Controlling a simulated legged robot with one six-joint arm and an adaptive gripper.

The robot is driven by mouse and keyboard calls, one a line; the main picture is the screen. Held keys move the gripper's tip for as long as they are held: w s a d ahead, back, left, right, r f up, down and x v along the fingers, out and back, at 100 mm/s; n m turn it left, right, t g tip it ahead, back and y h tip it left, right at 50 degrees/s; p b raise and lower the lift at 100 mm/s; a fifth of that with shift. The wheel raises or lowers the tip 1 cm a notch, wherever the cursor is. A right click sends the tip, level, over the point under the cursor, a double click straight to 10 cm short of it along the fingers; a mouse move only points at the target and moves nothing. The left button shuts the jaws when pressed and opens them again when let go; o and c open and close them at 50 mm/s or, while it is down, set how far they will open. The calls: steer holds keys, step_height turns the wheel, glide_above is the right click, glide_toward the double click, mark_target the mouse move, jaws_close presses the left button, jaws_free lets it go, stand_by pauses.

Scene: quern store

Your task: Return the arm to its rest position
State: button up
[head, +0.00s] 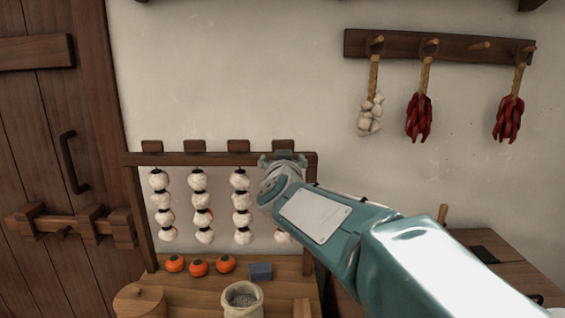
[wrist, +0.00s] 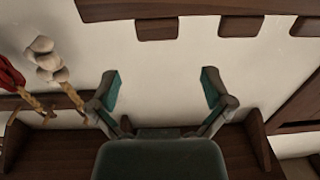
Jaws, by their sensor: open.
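My arm reaches in from the lower right of the head view. My gripper (head: 283,160) is at the right end of the wooden drying rack's top beam (head: 220,159); whether it touches the beam I cannot tell. In the wrist view my gripper (wrist: 161,84) is open, its two teal-padded fingers wide apart with nothing between them. Strings of pale round pieces (head: 198,207) hang from the rack. My wrist partly hides the rightmost string (head: 283,237).
Orange fruits (head: 198,267), a blue block (head: 261,271) and an open sack (head: 243,299) stand below the rack. A wall rail (head: 440,47) holds garlic (head: 370,115) and red peppers (head: 418,118). A wooden door (head: 50,130) is at left. The wall between is bare.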

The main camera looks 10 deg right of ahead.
steer(key=shift+s+a, duration=0.2)
steer(key=shift+s, duration=0.8)
steer(key=s+d+f+g+y, duration=0.1)
steer(key=s+f+g, duration=0.3)
steer(key=s+f, duration=0.3)
steer(key=s+f+n+g+y, duration=0.1)
steer(key=s+f+g, duration=0.3)
steer(key=s, duration=1)
steer(key=s+d+f+n+g+y, duration=0.1)
steer(key=s+f+g, duration=0.3)
steer(key=s+f, duration=0.5)
steer(key=shift+s+d+f, duration=0.3)
steer(key=shift+s+f, duration=0.05)
steer(key=shift+s, duration=0.75)
